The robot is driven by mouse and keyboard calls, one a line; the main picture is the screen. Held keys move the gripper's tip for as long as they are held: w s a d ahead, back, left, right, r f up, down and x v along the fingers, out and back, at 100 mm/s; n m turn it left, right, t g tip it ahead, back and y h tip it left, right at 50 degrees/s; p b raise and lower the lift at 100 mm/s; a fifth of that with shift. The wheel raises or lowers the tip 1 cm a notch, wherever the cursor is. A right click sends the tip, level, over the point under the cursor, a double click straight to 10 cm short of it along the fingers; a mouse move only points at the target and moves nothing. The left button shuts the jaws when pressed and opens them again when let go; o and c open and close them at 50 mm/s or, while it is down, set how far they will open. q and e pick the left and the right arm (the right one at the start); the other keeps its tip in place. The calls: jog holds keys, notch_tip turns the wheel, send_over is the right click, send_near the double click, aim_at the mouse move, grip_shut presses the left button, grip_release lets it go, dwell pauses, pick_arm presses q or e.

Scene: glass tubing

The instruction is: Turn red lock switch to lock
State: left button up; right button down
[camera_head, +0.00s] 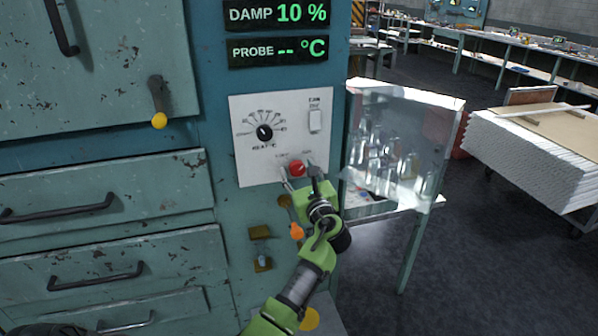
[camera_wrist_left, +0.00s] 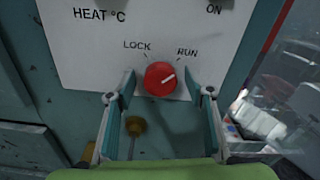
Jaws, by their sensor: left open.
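The red lock switch (camera_head: 297,168) is a round knob low on the white control panel (camera_head: 250,113). In the left wrist view the red knob (camera_wrist_left: 160,78) sits below the words LOCK, on its left, and RUN, on its right. Its pale pointer mark is tilted up and to the right, toward RUN. My left gripper (camera_head: 301,173) is open in front of the panel. In the left wrist view its fingertips (camera_wrist_left: 159,95) stand apart on either side of the knob, with gaps showing. My right gripper is not in view.
A black heat dial (camera_head: 265,132) and a white fan switch (camera_head: 315,120) are above on the panel. A glass-sided case (camera_head: 400,150) of glassware stands close on the right.

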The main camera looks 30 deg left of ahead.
pick_arm(q)
jog(key=c, duration=1.1)
jog(key=n+b, duration=0.1)
jog(key=n, duration=0.1)
jog(key=n+b, duration=0.1)
jog(key=n, duration=0.1)
jog(key=shift+s+f+n+b, duration=0.1)
jog(key=shift+f+n+b, duration=0.1)
jog(key=shift+n+b, duration=0.2)
jog(key=n+b, duration=0.3)
jog(key=n, duration=0.1)
jog(key=shift+a+f+n, duration=0.1)
jog(key=shift+f+n, duration=0.05)
jog(key=shift+n, duration=0.15)
jog(key=n+b, duration=0.4)
jog(key=n, duration=0.2)
jog(key=shift+f+b, duration=0.1)
jog(key=shift+b, duration=0.25)
jog(key=shift+n+b, duration=0.85)
jog(key=shift+n, duration=0.35)
jog(key=o, duration=1.1)
